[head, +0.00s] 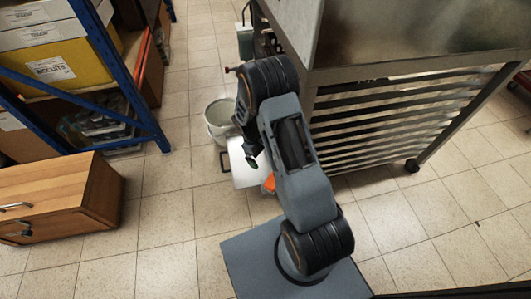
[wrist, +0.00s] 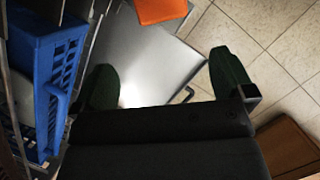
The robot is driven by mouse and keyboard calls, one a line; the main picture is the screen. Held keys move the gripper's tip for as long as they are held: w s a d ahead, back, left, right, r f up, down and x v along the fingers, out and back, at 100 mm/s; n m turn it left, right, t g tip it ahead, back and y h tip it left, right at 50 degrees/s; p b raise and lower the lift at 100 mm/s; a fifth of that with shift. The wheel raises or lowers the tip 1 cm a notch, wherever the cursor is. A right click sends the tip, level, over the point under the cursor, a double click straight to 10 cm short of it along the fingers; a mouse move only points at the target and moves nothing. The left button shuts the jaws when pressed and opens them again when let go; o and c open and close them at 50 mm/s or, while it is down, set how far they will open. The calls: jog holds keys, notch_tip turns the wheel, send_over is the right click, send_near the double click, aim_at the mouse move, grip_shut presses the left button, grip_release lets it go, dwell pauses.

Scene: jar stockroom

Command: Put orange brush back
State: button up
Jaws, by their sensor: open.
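An orange piece (wrist: 160,10) is cut off by the top edge of the wrist view, beside a pale grey flat panel (wrist: 150,58). In the head view the orange piece (head: 269,183) shows partly behind my arm, low by the rack. I cannot tell whether it is the orange brush. My gripper (wrist: 162,62) is open, its two dark green fingers apart with nothing between them. The panel lies beyond the fingers, and the orange piece is further off, past the fingertips. In the head view my arm partly hides the panel (head: 242,168).
A blue basket (wrist: 45,75) is close on the left in the wrist view. A metal rack (head: 385,120) stands right of my arm. A pale bucket (head: 219,119) is on the floor. A wooden cabinet (head: 60,195) and blue shelving (head: 125,75) are left. Tiled floor between is clear.

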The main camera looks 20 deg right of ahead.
jog(key=s+a+r+m+t, duration=0.1)
jog(key=s+r+m, duration=0.1)
jog(key=r, duration=0.7)
jog(key=s+a+r+m+t, duration=0.1)
jog(key=s+a+r+t, duration=0.1)
jog(key=r, duration=0.7)
jog(key=s+a+r+m+t+y, duration=0.2)
jog(key=s+r+m+t, duration=0.1)
jog(key=s+r, duration=0.6)
jog(key=shift+s, duration=0.8)
